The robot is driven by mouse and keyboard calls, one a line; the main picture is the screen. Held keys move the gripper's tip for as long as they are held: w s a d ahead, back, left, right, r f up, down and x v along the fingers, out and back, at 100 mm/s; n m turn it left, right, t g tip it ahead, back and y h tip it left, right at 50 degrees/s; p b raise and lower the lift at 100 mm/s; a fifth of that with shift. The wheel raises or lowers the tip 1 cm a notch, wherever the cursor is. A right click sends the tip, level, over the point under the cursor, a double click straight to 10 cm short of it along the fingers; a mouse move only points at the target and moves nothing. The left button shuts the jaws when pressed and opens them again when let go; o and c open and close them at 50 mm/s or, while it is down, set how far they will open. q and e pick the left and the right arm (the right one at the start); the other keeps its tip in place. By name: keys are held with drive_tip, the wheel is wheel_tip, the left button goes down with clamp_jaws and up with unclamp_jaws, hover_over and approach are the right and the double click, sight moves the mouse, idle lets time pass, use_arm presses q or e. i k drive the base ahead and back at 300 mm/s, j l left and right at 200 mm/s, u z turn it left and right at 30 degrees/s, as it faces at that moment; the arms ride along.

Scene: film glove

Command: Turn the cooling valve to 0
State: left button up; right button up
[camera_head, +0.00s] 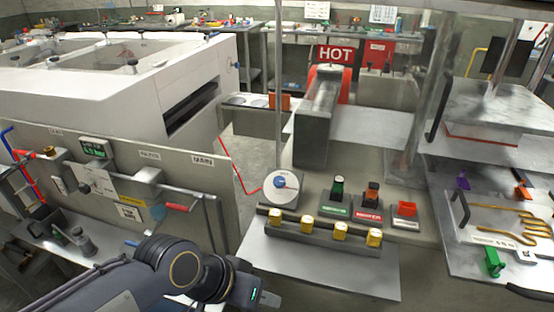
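I cannot read a label that names the cooling valve. A round white dial with a blue centre (281,183) stands at the left end of the bench. A panel (225,178) at left carries a dark round knob (86,188) below a small green display (93,148), and a red-handled lever (177,207) on a pipe. My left arm comes in along the bottom, and its gripper (262,298) is low in the picture, nearer than the dial and apart from it. Its fingers are not clearly visible. My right gripper does not show.
A hot unit (318,110) stands behind. A press with a tool board (465,262) is at right.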

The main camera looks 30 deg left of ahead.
sight(279, 182)
drive_tip(key=u, duration=1.1)
